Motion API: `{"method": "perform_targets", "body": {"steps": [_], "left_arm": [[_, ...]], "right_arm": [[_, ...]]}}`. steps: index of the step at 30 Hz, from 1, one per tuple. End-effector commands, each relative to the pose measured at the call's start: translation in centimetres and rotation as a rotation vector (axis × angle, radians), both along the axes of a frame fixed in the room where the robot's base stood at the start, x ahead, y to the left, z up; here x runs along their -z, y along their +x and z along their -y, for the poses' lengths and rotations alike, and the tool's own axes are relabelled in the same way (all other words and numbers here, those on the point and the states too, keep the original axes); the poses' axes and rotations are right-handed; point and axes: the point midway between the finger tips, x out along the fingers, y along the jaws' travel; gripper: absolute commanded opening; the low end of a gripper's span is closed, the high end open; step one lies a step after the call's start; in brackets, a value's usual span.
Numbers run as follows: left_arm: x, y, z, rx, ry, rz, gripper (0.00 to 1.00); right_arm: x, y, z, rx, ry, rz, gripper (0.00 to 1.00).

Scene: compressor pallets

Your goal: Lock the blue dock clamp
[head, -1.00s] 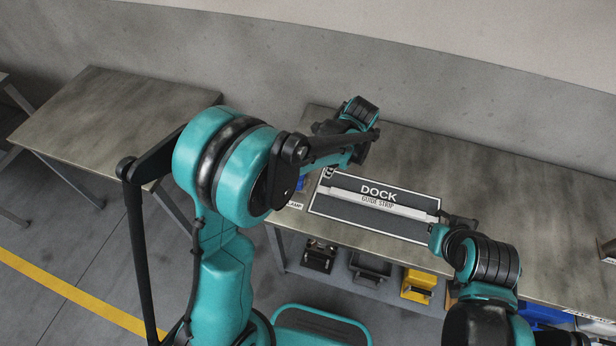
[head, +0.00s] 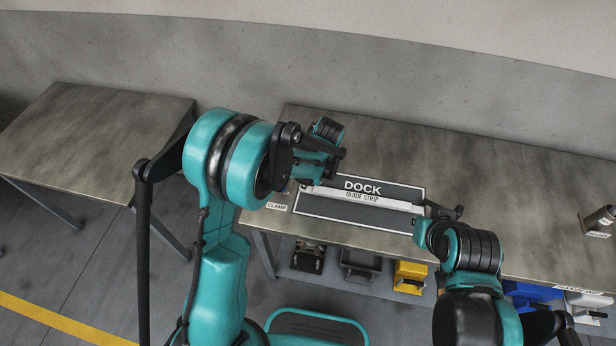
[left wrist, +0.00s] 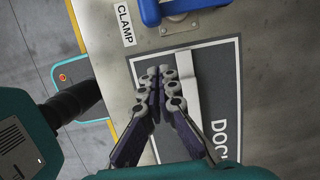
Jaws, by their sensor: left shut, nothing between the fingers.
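The blue dock clamp (left wrist: 178,10) shows at the top edge of the left wrist view as a blue handle on a metal base plate, partly cut off. Its CLAMP label (left wrist: 125,24) lies beside it. My left gripper (left wrist: 163,76) is shut and empty, above the left end of the dock board (left wrist: 222,92), apart from the clamp. In the head view my left arm hides most of the clamp; the label (head: 277,206) shows below it. My right gripper (head: 447,211) is near the board's right end; its finger opening is unclear.
A white guide strip (head: 400,203) runs along the board. The bench top (head: 480,180) is largely clear to the right. Black and yellow bins (head: 410,275) stand beneath the front edge. Another bare table (head: 90,130) stands at the left.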

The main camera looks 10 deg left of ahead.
Motion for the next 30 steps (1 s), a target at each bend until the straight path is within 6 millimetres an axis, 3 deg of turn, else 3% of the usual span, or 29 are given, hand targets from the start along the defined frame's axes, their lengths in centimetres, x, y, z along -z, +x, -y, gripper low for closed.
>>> {"method": "perform_targets", "body": {"steps": [2,6,12,30], "left_arm": [[1.8,0.0,-0.4,-0.002,0.000,0.000,0.00],[1.5,0.1,-2.7,-0.003,0.000,0.001,0.00],[1.4,0.1,-4.2,0.000,0.000,0.001,0.00],[1.4,0.0,-4.5,0.032,0.000,0.000,0.00]], "right_arm": [[0.7,0.0,0.0,0.000,0.000,0.000,0.00],[0.8,0.0,0.0,0.000,0.000,0.000,0.00],[1.0,0.0,0.0,0.000,0.000,0.000,0.00],[1.2,0.0,0.0,0.000,0.000,0.000,0.00]]}}
